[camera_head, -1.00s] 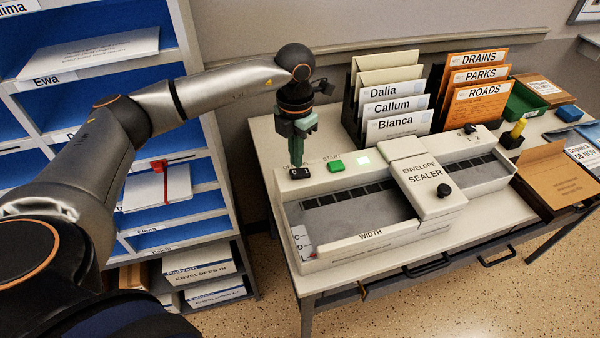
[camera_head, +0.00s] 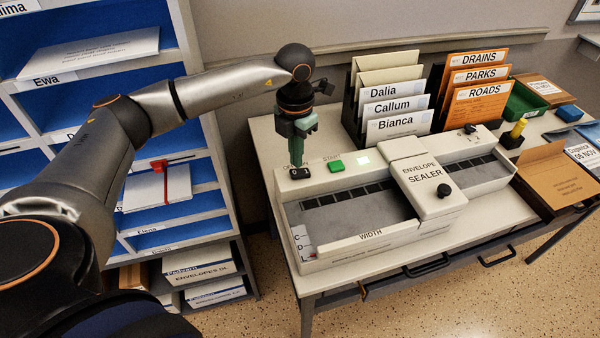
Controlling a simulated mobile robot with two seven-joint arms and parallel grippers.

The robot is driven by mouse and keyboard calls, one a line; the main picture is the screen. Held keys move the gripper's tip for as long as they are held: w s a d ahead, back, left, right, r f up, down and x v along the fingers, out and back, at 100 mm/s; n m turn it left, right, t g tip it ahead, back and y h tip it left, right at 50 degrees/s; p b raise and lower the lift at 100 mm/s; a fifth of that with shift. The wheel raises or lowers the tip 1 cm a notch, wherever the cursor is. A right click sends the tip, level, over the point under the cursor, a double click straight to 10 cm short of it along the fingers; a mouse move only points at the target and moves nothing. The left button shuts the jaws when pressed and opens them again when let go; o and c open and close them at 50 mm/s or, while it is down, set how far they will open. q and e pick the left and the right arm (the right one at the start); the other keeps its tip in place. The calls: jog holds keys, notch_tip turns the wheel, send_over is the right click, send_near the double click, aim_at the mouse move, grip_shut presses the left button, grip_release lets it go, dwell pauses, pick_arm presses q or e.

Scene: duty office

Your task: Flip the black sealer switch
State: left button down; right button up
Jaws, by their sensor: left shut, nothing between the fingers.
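The envelope sealer (camera_head: 430,208) stands on the table, a long pale machine with a grey bed. Its black switch (camera_head: 300,173) is at the left end of the rear panel, marked 0 on the part that shows. My left gripper (camera_head: 296,163) points straight down, shut and empty, with its green fingertips at the back edge of the switch. I cannot tell whether they touch it. The fingers hide part of the switch and its label. My right gripper is not in view.
File holders with name cards (camera_head: 398,107) and orange folders (camera_head: 478,88) stand behind the sealer. A blue pigeonhole shelf (camera_head: 165,150) stands at the left, under my arm.

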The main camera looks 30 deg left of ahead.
aim_at(296, 172)
pick_arm(q)
jog(key=shift+f+b, duration=0.95)
jog(key=shift+f, duration=0.45)
dwell(0.8)
jog(key=shift+s, duration=0.1)
jog(key=shift+r+p, duration=2.65)
jog(key=shift+r, duration=0.9)
